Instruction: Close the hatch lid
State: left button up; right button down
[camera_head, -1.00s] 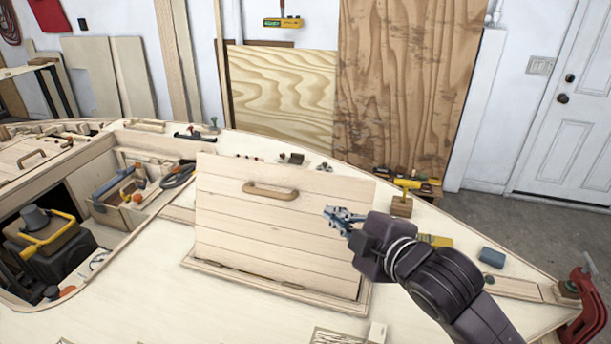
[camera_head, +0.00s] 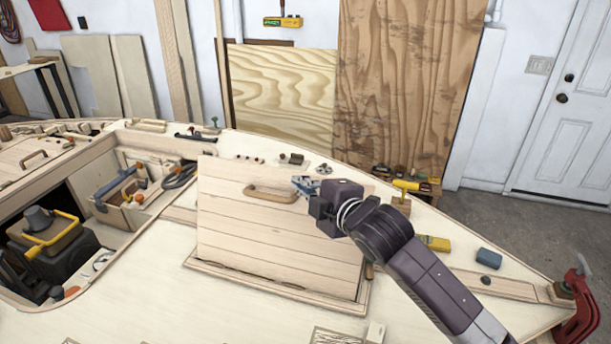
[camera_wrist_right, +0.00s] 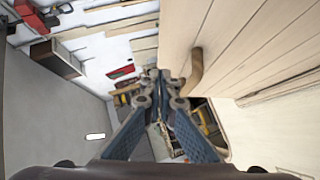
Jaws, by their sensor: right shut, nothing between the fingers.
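The hatch lid (camera_head: 270,232) is a plank panel standing raised and tilted on its frame on the deck. A wooden bar handle (camera_head: 270,193) sits near its top edge. The lid (camera_wrist_right: 245,45) and handle (camera_wrist_right: 195,70) also show in the right wrist view, to the right of the fingers. My right gripper (camera_head: 300,186) is shut and empty, at the right end of the handle near the lid's upper edge. In the head view I cannot tell whether it touches the handle; in the wrist view (camera_wrist_right: 160,76) the fingertips are just beside it. My left gripper is not in view.
An open cockpit (camera_head: 60,225) with a yellow-handled black toolbox lies at the left, beside a tool tray (camera_head: 130,195). Small tools and blocks lie along the deck's far edge. A red clamp (camera_head: 580,305) is at the right corner. Deck in front of the lid is mostly clear.

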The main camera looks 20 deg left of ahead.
aim_at(297, 174)
jog(key=shift+w+f+p, duration=0.2)
jog(key=shift+w+f, duration=0.05)
jog(key=shift+w, duration=0.4)
jog(key=shift+w+f+p, duration=0.2)
jog(key=shift+w+f, duration=0.05)
jog(key=shift+w, duration=0.4)
jog(key=shift+w+f+p, duration=0.2)
jog(key=shift+w+f, duration=0.05)
jog(key=shift+w, duration=0.4)
jog(key=shift+a, duration=0.1)
